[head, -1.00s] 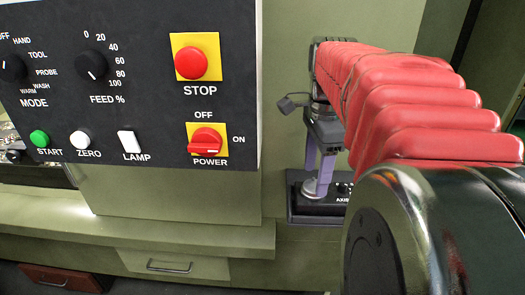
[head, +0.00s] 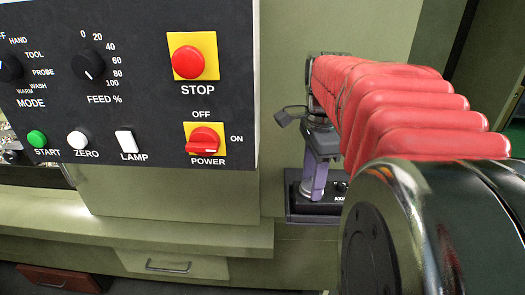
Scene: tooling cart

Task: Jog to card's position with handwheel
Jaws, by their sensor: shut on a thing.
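My gripper (head: 319,184) reaches down at the end of my red-sleeved arm, its purple fingers over a black control box (head: 304,217). The fingers are shut on the silver handwheel (head: 306,191) on top of that box. Much of the wheel is hidden by the fingers, so I cannot tell exactly which part is gripped. A label beside the wheel is mostly covered by my arm, as are the box's right side and its dials. No position card and no position readout is in view.
A dark panel (head: 150,105) at left carries a red stop button (head: 188,63), a red power switch (head: 204,140), mode and feed knobs, and start, zero and lamp buttons. A green ledge (head: 180,235) runs below, above a drawer (head: 168,266). My arm fills the right side.

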